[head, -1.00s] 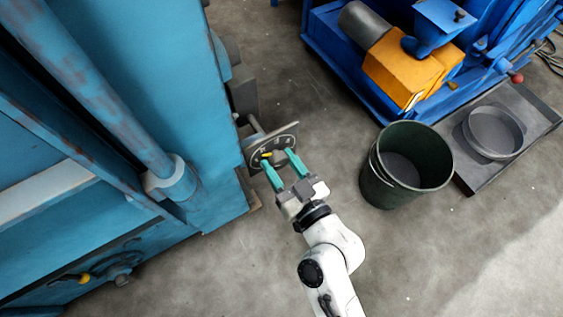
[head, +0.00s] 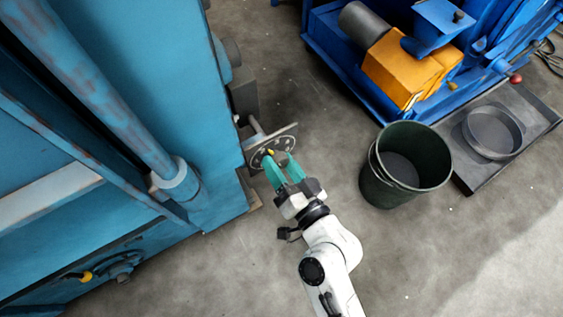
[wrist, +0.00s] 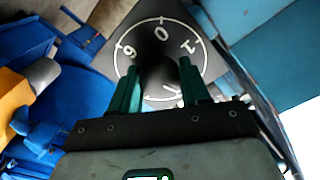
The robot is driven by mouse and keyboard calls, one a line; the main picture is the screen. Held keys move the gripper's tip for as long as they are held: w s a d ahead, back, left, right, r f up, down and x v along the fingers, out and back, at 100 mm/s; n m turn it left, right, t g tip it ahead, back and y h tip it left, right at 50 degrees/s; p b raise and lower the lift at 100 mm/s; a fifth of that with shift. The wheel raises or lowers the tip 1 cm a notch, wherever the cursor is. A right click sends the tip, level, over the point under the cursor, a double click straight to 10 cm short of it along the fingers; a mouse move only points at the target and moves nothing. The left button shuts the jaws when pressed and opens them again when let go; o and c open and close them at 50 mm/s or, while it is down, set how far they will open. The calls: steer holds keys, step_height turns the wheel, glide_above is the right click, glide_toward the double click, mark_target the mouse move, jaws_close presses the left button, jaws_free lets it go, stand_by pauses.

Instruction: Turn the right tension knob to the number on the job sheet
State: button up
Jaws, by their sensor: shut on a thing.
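The tension knob sits on a dark dial plate (head: 262,150) that stands out from the side of the large blue machine. In the wrist view the dial plate (wrist: 190,33) has a white ring with numerals, with 0 near the top, 1 to its right and a 9 or 6 to its left. My gripper (head: 278,168) is at the front of the dial, its teal fingers shut on the dark knob (wrist: 160,72) at the dial's middle. The fingers (wrist: 158,85) hide part of the knob and the lower numerals. The job sheet cannot be made out in these views.
The blue machine (head: 120,80) fills the left side, with another yellow-marked knob (head: 84,277) low on it. A dark green bin (head: 375,185) stands right of my arm. A grey tray (head: 535,115) holds a round pan (head: 493,133). Floor between is clear.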

steer(key=m+p, duration=0.1)
steer(key=m, duration=0.3)
steer(key=shift+a+r+m, duration=0.1)
steer(key=shift+m, duration=0.3)
steer(key=m, duration=0.3)
steer(key=shift+r+m+p, duration=0.1)
steer(key=shift+m+p, duration=0.2)
steer(key=shift+p, duration=0.1)
steer(key=m+p, duration=0.1)
steer(key=m, duration=0.3)
steer(key=shift+r+m+p, duration=0.1)
steer(key=shift+m+p, duration=0.45)
steer(key=shift+m, duration=1.65)
steer(key=o, duration=1.1)
steer(key=shift+a, duration=0.1)
steer(key=shift+c, duration=0.2)
